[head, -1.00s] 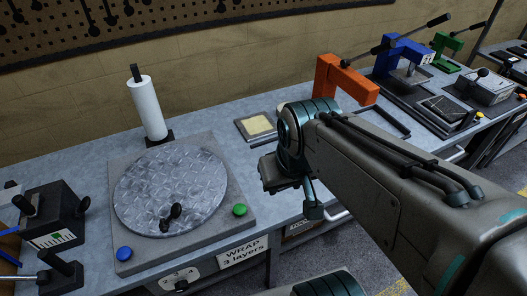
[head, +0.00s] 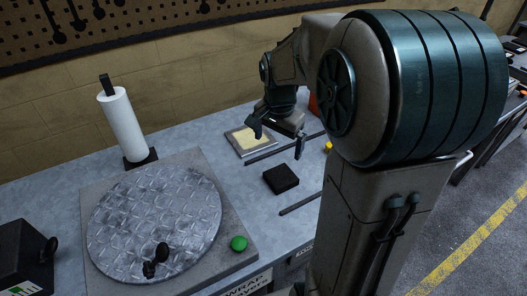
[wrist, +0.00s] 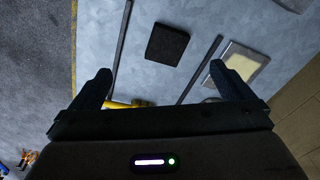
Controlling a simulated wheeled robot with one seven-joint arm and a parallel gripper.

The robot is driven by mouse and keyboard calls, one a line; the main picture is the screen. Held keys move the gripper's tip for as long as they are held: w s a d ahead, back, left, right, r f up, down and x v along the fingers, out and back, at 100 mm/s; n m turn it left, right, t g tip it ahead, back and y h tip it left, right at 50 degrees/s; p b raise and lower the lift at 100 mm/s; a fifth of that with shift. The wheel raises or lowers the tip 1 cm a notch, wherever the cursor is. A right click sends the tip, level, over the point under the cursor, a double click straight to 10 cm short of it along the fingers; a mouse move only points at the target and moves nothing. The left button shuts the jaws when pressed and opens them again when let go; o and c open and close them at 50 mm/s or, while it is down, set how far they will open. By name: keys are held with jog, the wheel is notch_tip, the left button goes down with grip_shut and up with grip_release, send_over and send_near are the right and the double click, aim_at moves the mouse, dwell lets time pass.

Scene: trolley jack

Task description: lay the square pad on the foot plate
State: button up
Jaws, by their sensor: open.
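A black square pad (head: 281,179) lies flat on the blue-grey bench, between two thin dark rails. It also shows in the wrist view (wrist: 167,44), beyond my fingertips. A shallow framed plate with a cream square (head: 252,138) lies behind it and to its left; the wrist view shows it too (wrist: 240,66), partly behind a finger. I cannot tell for sure which thing is the foot plate. My gripper (head: 278,140) is open and empty, pointing down above the bench behind the pad. Its fingers (wrist: 160,72) are spread wide and apart from the pad.
A round diamond-pattern turntable (head: 155,222) with a green button (head: 239,243) stands at the left. A white roll (head: 122,124) stands behind it. A dark rail (head: 300,203) lies in front of the pad. My arm hides the bench's right side.

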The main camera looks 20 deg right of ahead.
aim_at(281, 176)
jog(key=w+d+f+m+g+b, duration=0.1)
jog(key=w+d+f+m+b, duration=0.1)
jog(key=w+d+f+m, duration=0.45)
jog(key=shift+n+y, duration=0.3)
jog(key=shift+n, duration=0.55)
jog(key=f, duration=0.5)
jog(key=a+f+p, duration=0.1)
jog(key=f, duration=0.4)
jog(key=a+f, duration=0.1)
jog(key=f, duration=0.4)
jog(key=shift+s+a, duration=0.15)
jog(key=shift+s, duration=0.1)
jog(key=c, duration=1.1)
